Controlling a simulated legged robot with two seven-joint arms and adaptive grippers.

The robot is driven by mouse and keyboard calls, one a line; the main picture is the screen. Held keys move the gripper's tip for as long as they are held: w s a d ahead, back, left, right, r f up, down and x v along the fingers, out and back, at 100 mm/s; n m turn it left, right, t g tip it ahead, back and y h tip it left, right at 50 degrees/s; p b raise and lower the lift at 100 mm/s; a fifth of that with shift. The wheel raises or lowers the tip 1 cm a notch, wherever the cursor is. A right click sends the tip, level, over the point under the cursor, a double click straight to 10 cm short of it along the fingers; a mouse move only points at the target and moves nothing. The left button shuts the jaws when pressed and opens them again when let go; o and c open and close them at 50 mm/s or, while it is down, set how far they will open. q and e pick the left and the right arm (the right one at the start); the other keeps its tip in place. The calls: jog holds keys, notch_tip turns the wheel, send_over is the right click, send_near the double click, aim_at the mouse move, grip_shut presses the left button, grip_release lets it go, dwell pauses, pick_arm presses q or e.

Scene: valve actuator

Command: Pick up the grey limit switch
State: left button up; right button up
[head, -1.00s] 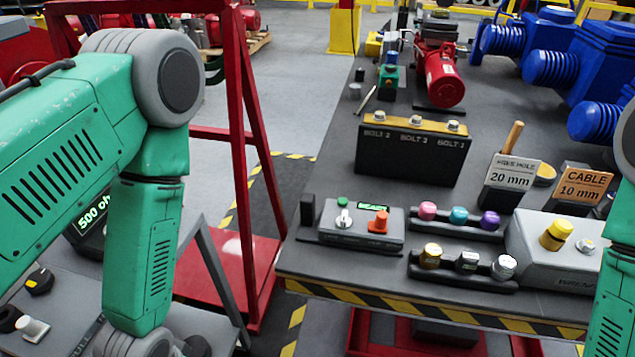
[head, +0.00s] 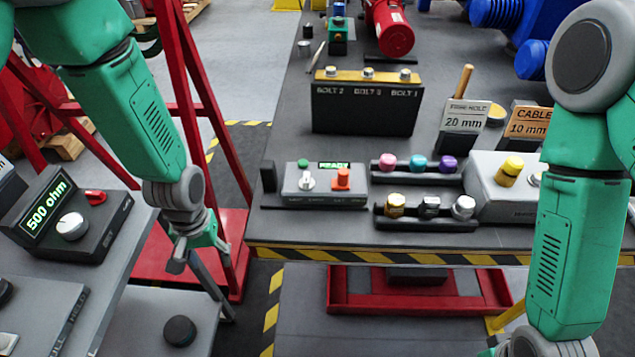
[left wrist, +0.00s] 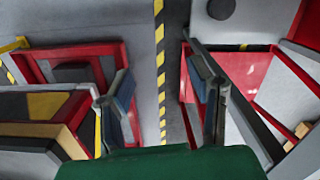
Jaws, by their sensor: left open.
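My left gripper (head: 200,262) hangs left of the workbench in the head view, over the gap between bench and side table. In the left wrist view its two fingers (left wrist: 162,100) are apart, with only floor and a hazard stripe between them. I cannot make out the grey limit switch for certain. A small grey piece (head: 304,47) stands at the bench's far left edge, beside a green block (head: 338,38) with a dark base; it is too small to identify. My left gripper is well away from both. My right gripper's fingers are below the head view.
The workbench (head: 290,228) bears a black bolt block (head: 362,110), a grey control box (head: 325,186), coloured knobs in racks and a red motor (head: 388,28). A red frame (head: 185,90) stands behind my left arm. A 500 ohm box (head: 68,220) sits on the left table.

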pick_arm(q)
jog(key=w+d+r+n, duration=0.1)
jog(key=w+d+r, duration=0.2)
jog(key=w+r, duration=0.45)
notch_tip(320, 180, up, 17)
jog(key=m, duration=0.3)
send_over(267, 163)
jog(key=shift+t, duration=0.4)
notch_tip(267, 163, down, 6)
jog(key=shift+r, duration=0.1)
notch_tip(267, 163, down, 5)
jog(key=shift+f, duration=0.2)
jog(key=shift+r, duration=0.1)
grip_shut()
